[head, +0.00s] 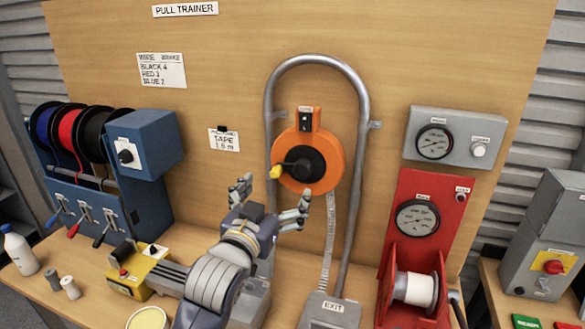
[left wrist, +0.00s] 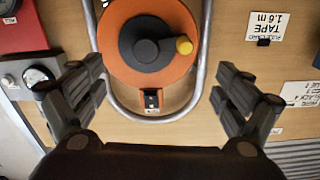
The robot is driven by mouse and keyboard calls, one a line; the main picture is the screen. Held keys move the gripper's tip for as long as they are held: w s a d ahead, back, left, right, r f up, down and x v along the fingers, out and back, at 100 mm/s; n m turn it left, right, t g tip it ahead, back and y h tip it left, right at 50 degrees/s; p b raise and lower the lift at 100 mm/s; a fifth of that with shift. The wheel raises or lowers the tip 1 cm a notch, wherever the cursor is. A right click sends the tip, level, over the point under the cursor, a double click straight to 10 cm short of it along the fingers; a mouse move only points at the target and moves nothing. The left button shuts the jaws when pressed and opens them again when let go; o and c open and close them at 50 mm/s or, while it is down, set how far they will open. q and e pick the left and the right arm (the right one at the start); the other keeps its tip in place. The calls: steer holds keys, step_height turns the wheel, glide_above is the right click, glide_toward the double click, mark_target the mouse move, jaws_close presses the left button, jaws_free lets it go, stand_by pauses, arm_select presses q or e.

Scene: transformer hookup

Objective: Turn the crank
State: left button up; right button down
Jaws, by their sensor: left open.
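The crank is a dark arm on a black hub (head: 300,165) with a yellow knob (head: 276,172), set on an orange reel (head: 326,146) on the wooden board. In the head view the knob points left. In the left wrist view the reel (left wrist: 116,68), the hub (left wrist: 146,46) and the yellow knob (left wrist: 184,45) show upside down, ahead of the fingers. My left gripper (head: 268,200) is open and empty, its fingers spread just below the reel. It also shows in the left wrist view (left wrist: 160,88), apart from the knob. My right gripper is in neither view.
A grey bent pipe (head: 270,100) frames the reel. A grey exit box (head: 328,312) stands below. A red gauge unit with a white spool (head: 412,288) stands right. Wire spools and a blue box (head: 155,140) stand left. A yellow device (head: 135,275) is on the bench.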

mark_target(294, 165)
arm_select(q)
steer(key=p+x, duration=0.2)
steer(key=x, duration=0.7)
steer(key=shift+r+p, duration=0.15)
steer(key=shift+p, duration=0.15)
steer(key=shift+x, duration=0.9)
steer(key=c, duration=1.5)
steer(key=shift+o, duration=0.2)
